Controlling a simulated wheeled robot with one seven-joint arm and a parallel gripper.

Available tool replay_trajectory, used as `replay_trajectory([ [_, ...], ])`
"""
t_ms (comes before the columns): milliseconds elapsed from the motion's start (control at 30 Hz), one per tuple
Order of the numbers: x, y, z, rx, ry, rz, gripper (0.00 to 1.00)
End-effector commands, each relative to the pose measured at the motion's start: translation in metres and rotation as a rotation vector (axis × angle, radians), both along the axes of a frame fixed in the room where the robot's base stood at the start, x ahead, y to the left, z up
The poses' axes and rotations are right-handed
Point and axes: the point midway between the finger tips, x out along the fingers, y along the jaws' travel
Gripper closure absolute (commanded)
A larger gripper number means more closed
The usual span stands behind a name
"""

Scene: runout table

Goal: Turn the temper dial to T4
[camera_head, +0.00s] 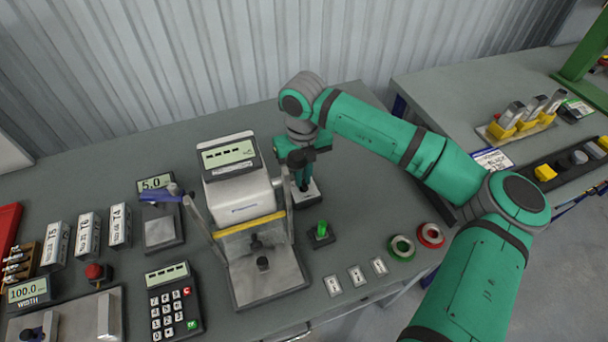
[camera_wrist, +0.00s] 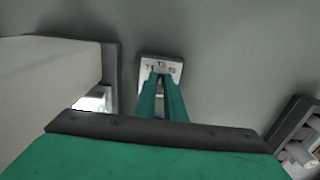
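The temper dial's pale label plate (camera_wrist: 147,63) shows ahead of my fingers in the wrist view. It carries a row of small T marks; their digits are too small to read surely. The plate also shows in the head view (camera_head: 306,196), right of the white display machine. My gripper (camera_head: 303,187) points down over this plate. In the wrist view its two green fingertips (camera_wrist: 161,76) are close together with a narrow gap, at the dial just below the marks. The fingers hide the dial's knob and pointer, so its setting and any grip on it cannot be seen.
The white display machine (camera_head: 237,182) stands close left of my gripper. A green switch (camera_head: 321,233) sits in front of it to the right. Green (camera_head: 401,248) and red (camera_head: 431,235) rings lie farther right. A keypad (camera_head: 172,307) is at the front left. A corrugated wall is behind.

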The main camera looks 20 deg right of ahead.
Motion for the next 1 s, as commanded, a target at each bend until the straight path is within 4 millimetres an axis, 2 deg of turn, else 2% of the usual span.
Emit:
replay_trajectory([
  [267,0.0006,-0.0017,0.0000,-0.010,0.003,0.014,1.00],
  [467,0.0001,-0.0022,0.0005,-0.008,0.002,0.086,1.00],
  [1000,-0.0030,-0.0010,0.0002,-0.007,0.004,0.513,1.00],
])
